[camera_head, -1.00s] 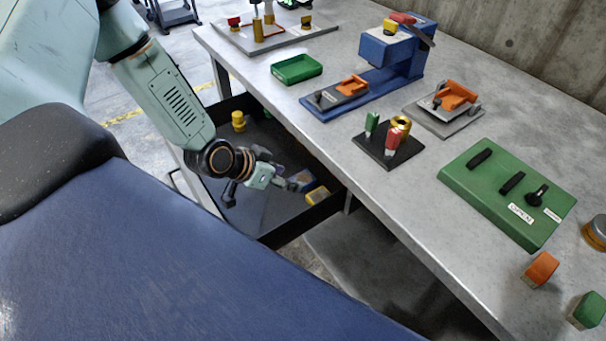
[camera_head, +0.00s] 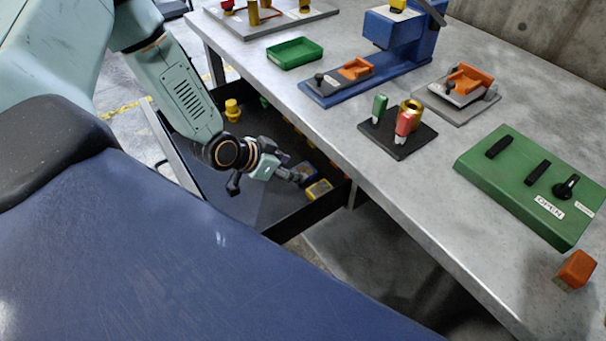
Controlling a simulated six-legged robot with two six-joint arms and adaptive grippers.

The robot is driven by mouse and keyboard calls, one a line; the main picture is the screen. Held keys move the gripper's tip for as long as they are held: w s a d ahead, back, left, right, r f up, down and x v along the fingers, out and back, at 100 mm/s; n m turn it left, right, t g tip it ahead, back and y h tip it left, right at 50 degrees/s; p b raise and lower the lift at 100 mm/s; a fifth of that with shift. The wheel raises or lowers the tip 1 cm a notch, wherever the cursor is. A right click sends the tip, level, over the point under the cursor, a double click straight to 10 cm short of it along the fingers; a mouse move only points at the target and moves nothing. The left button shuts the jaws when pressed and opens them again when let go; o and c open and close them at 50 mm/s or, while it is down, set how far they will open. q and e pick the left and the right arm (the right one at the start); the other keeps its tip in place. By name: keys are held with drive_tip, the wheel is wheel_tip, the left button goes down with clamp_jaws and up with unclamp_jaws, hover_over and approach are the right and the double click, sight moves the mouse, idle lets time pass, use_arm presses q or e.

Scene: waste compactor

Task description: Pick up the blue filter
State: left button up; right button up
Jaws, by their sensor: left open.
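A blue block (camera_head: 306,169), likely the blue filter, lies in the open black drawer (camera_head: 315,217) below the table's edge. It is partly hidden by my left gripper. My left gripper (camera_head: 267,184) reaches into the drawer from the left, with its fingers spread apart. One finger is near the blue block; I cannot tell whether it touches. Nothing shows between the fingers. My right gripper is not in view.
A yellow block (camera_head: 319,189) lies beside the blue one, and a yellow part (camera_head: 232,109) stands farther back in the drawer. The grey table (camera_head: 340,130) overhangs to the right, with a green tray (camera_head: 294,53), blue fixture (camera_head: 365,78) and green panel (camera_head: 525,185).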

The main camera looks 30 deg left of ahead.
sight(301, 171)
use_arm(q)
drive_tip(key=x, duration=0.1)
drive_tip(key=b+x, duration=0.2)
drive_tip(key=shift+w+a+f, duration=0.1)
drive_tip(key=shift+a+f, duration=0.05)
drive_tip(key=shift+f, duration=0.35)
drive_tip(key=shift+w+d+f, duration=0.25)
drive_tip(key=shift+w+d, duration=0.05)
drive_tip(key=shift+w, duration=0.05)
drive_tip(key=shift+w+a+f, duration=0.1)
drive_tip(key=shift+a, duration=0.05)
drive_tip(key=c, duration=0.9)
drive_tip(key=shift+c, duration=0.2)
